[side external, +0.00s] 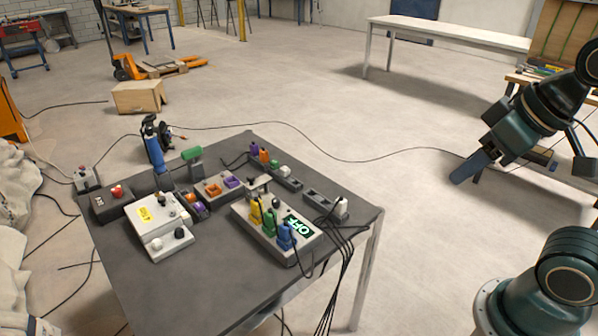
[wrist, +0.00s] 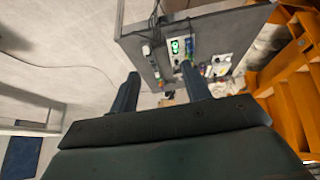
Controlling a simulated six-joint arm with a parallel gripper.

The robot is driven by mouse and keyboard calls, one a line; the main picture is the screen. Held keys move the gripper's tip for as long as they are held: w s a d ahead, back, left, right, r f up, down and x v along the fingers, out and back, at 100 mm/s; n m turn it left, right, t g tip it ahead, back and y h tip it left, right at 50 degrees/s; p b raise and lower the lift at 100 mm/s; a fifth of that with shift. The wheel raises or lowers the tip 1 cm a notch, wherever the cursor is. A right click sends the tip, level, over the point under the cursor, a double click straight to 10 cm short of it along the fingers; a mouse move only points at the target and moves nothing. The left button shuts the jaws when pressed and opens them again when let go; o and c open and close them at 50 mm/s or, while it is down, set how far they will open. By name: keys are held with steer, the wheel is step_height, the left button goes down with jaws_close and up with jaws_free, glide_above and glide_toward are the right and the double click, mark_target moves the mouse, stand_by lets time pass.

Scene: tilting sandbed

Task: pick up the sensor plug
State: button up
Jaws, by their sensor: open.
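Several coloured plugs sit on a dark table (side external: 130,262) in the side external view. A yellow plug (side external: 255,211), a green plug (side external: 268,222) and a blue plug (side external: 285,236) stand in a light box (side external: 266,247) with a lit "OFF" display (side external: 299,226). Purple, orange and white plugs sit in strips behind it. I cannot tell which is the sensor plug. My gripper (side external: 464,176) is away to the right of the table, above the floor. In the wrist view my gripper (wrist: 160,70) is open and empty, its two fingers apart, with the table beyond them.
A white box with a yellow label (side external: 147,214) and a dark box with a red button (side external: 116,191) stand on the table's left. Black cables (side external: 345,252) hang over its right edge. Open floor lies between my gripper and the table.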

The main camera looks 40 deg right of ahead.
stand_by(0.3)
steer(key=w, duration=0.1)
steer(key=n+g, duration=0.6)
steer(key=n, duration=1.2)
glide_above(271, 221)
steer(key=w+d, duration=0.1)
steer(key=w, duration=0.1)
steer(key=shift+s+d+f, duration=0.1)
steer(key=shift+f, duration=6.05)
steer(key=shift+s+d+f, duration=0.1)
steer(key=shift+f, duration=6.05)
steer(key=shift+f, duration=0.1)
